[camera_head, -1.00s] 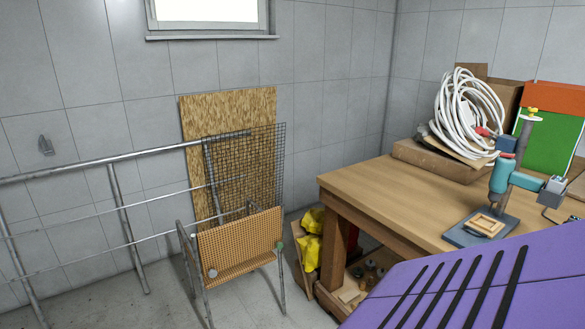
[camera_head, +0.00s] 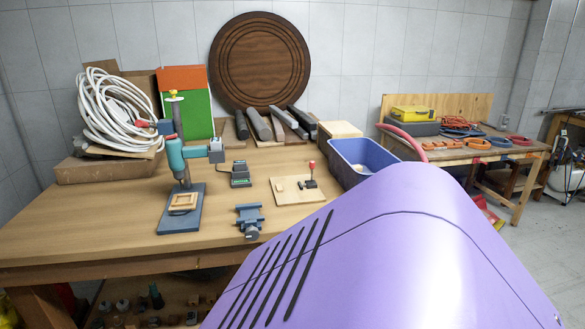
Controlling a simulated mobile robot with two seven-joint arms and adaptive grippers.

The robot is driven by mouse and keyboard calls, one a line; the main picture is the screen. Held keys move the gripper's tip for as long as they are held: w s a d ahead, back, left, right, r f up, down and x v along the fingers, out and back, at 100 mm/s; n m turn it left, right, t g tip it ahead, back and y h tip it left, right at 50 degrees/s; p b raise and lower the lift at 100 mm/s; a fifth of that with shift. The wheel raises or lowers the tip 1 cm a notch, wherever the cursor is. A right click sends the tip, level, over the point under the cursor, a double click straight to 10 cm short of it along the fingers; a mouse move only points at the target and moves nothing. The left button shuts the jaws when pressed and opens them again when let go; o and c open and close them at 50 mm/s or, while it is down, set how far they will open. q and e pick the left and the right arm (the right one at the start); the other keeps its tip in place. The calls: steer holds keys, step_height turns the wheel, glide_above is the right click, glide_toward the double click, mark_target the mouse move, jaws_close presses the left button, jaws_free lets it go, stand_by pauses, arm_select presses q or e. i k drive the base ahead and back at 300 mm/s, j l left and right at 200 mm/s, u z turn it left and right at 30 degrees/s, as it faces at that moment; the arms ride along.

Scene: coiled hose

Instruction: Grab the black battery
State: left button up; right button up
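A small black block with green at its base (camera_head: 240,174), which looks like the black battery, sits on the wooden workbench (camera_head: 110,222). It stands near the middle of the bench, right of the teal drill press (camera_head: 177,158) and behind a small blue-grey vise (camera_head: 249,219). Nothing is touching it from my side. Neither of my grippers shows in the head view. The lower right of the view is blocked, so the bench's front right part is hidden.
A coiled white hose (camera_head: 113,112) lies on a box at the back left. A board with a red-knobbed lever (camera_head: 310,181) and a blue bin (camera_head: 365,160) stand to the right. Dark bars (camera_head: 262,124) line the back. A second table (camera_head: 470,152) stands farther right.

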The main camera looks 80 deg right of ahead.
mark_target(239, 166)
steer(key=z, duration=1.8)
